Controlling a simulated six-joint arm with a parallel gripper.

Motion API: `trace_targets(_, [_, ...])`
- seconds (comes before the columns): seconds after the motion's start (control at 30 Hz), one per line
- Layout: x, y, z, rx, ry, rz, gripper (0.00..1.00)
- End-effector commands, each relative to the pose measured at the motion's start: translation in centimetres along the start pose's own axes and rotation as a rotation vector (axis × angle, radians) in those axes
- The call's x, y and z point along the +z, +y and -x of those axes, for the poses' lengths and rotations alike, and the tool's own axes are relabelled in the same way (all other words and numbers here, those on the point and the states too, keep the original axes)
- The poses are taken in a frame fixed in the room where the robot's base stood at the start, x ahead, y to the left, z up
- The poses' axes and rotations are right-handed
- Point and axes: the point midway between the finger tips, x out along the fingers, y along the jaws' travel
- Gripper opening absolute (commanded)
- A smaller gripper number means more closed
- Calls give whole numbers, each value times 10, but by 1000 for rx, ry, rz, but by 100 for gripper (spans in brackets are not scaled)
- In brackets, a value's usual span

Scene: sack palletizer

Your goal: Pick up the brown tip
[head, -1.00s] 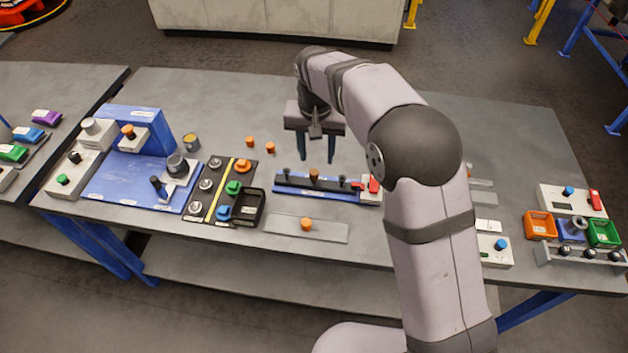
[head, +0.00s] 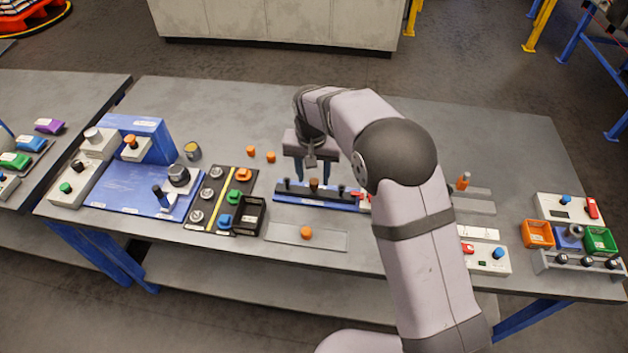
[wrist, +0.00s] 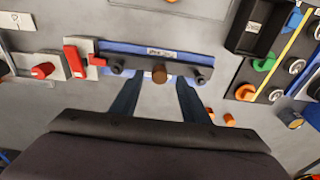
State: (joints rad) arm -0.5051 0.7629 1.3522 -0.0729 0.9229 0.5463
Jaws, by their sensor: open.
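The brown tip (head: 314,183) is a short cylinder standing upright in the middle of a black bar on the blue fixture (head: 290,196). In the wrist view the brown tip (wrist: 159,74) shows at the top centre, with a dark knob on either side of it along the bar. My gripper (head: 313,177) is open and empty, pointing down at the fixture. In the wrist view the two fingers of my gripper (wrist: 159,84) lie left and right of the tip, with gaps on both sides. I cannot tell whether the fingertips reach down to its height.
A red clamp (wrist: 77,59) sits at one end of the fixture. Two small orange pieces (head: 260,154) lie behind on bare table.

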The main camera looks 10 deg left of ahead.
Motion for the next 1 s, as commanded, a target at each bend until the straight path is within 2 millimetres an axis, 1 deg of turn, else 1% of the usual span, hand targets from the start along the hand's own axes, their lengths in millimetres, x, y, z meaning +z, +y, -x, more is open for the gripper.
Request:
trace_targets(0.1, [0, 1, -12, 1, -2, 0, 42])
trace_targets(0.2, [0, 0, -19, 0, 0, 0, 42])
trace_targets(0.47, [0, 0, -22, 0, 1, 0, 42])
trace_targets(0.5, [0, 0, -22, 0, 1, 0, 37])
trace_targets(0.57, [0, 0, -22, 0, 1, 0, 23])
trace_targets(0.6, [0, 0, -22, 0, 1, 0, 13])
trace_targets(0.67, [0, 0, -22, 0, 1, 0, 0])
trace_targets(1.0, [0, 0, -20, -1, 2, 0, 0])
